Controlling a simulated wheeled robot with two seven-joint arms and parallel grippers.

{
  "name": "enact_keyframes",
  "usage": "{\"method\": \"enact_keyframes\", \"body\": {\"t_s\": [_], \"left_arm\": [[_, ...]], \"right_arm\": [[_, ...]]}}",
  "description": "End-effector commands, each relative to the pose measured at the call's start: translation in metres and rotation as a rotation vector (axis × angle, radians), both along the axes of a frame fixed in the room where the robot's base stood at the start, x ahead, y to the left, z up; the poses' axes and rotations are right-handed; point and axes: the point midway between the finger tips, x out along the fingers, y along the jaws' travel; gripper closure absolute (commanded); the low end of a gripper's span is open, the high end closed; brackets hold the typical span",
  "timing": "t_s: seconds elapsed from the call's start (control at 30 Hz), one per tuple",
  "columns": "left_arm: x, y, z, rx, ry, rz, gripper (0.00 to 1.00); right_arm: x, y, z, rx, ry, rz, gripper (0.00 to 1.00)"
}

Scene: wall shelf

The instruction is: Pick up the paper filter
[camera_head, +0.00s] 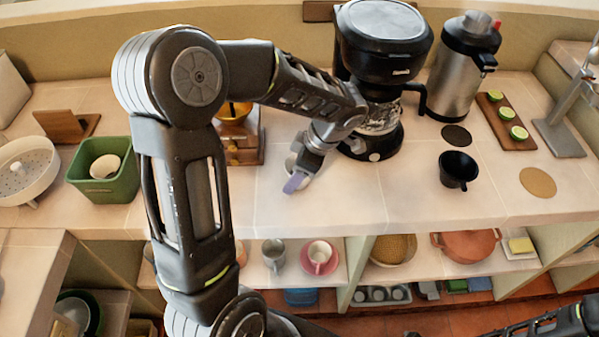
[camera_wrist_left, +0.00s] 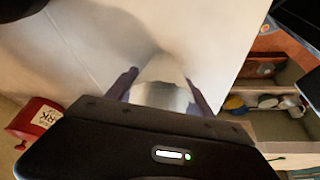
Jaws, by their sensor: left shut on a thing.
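The white paper filter (camera_wrist_left: 165,85) sits between the two fingers of my left gripper (camera_wrist_left: 165,88) in the left wrist view, low over the pale counter. The gripper is shut on it, and my gripper body hides its near part. In the head view my left gripper (camera_head: 298,178) is over the counter, left of the coffee maker, and only a small pale edge of the filter (camera_head: 291,164) shows beside it. My right gripper is out of view; only part of that arm shows at the bottom right.
A black coffee maker (camera_head: 384,45) stands close to the right of my left gripper. A steel flask (camera_head: 458,80), a black cup (camera_head: 458,170) and a board with lime pieces (camera_head: 505,130) are farther right. A green bin (camera_head: 104,185) stands left. The counter's front edge is near.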

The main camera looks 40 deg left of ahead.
Motion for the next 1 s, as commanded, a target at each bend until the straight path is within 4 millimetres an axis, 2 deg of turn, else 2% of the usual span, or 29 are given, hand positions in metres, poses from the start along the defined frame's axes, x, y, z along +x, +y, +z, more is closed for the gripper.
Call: {"method": "enact_keyframes", "body": {"t_s": [0.13,0.27,0.7,0.83,1.0], "left_arm": [[0.0,0.0,0.002,0.0,-0.001,0.001,0.76],[0.001,0.0,0.013,0.001,-0.003,0.001,0.76],[0.001,0.0,0.09,0.0,-0.004,0.001,0.76],[0.0,0.0,0.1,0.001,-0.002,-0.001,0.76],[0.0,0.0,0.101,0.0,0.0,0.0,0.76]], "right_arm": [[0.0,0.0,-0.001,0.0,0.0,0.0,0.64],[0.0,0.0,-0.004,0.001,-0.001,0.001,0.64],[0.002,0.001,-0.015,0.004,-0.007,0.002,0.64],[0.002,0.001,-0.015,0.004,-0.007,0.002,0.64],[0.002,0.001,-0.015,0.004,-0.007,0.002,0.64]]}}
